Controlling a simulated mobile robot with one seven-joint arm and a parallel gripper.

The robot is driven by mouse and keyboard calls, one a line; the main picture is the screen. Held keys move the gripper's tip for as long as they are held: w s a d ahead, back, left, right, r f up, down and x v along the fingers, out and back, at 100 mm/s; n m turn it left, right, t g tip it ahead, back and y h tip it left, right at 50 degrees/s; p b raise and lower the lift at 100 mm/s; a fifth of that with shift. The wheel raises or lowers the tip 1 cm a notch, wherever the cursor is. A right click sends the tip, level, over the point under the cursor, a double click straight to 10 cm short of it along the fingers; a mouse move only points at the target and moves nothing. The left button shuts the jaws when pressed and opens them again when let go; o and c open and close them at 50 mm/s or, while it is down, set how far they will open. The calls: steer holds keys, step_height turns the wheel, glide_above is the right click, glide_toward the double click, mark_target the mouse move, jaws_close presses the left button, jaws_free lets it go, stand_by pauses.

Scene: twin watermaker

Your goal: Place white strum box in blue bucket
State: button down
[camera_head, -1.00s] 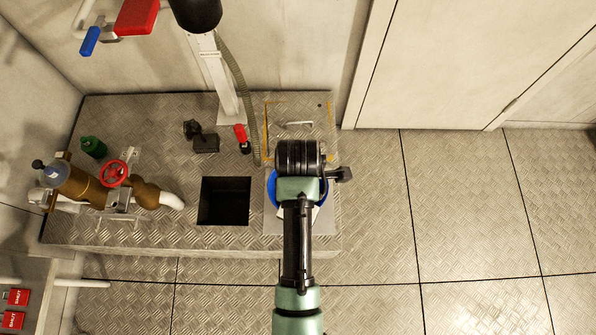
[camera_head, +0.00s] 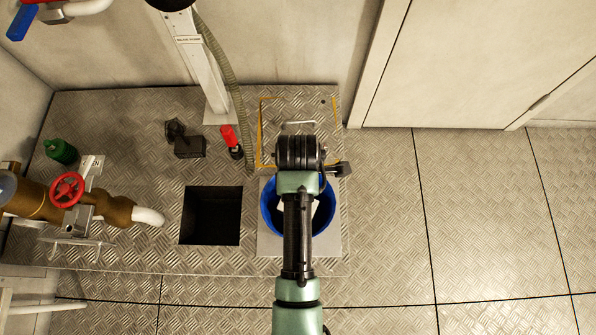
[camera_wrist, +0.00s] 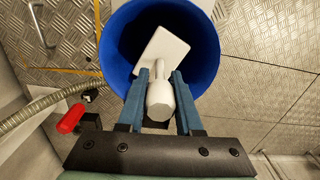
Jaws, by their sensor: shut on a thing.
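The white strum box (camera_wrist: 163,48) has a flat square part and a rounded stem, seen in the wrist view. My gripper (camera_wrist: 160,82) is shut on its stem. The blue bucket (camera_wrist: 205,62) is right beyond the fingers, and the flat part shows over its dark opening; I cannot tell how deep it sits. In the head view the bucket (camera_head: 267,212) stands on a light grey plate, and my arm covers its middle. Only a small piece of white shows inside it, and my fingers are hidden there.
A square open hole (camera_head: 211,215) lies left of the bucket. A red-handled tool (camera_head: 230,140), a grey hose (camera_head: 222,75) and a black fitting (camera_head: 186,141) are behind it. A brown pipe with a red handwheel (camera_head: 67,190) stands at left. The floor at right is clear.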

step_height(320, 180, down, 10)
steer(key=b, duration=0.4)
steer(key=shift+r, duration=0.15)
steer(key=c, duration=0.6)
jaws_free()
step_height(320, 180, up, 12)
steer(key=p, duration=0.5)
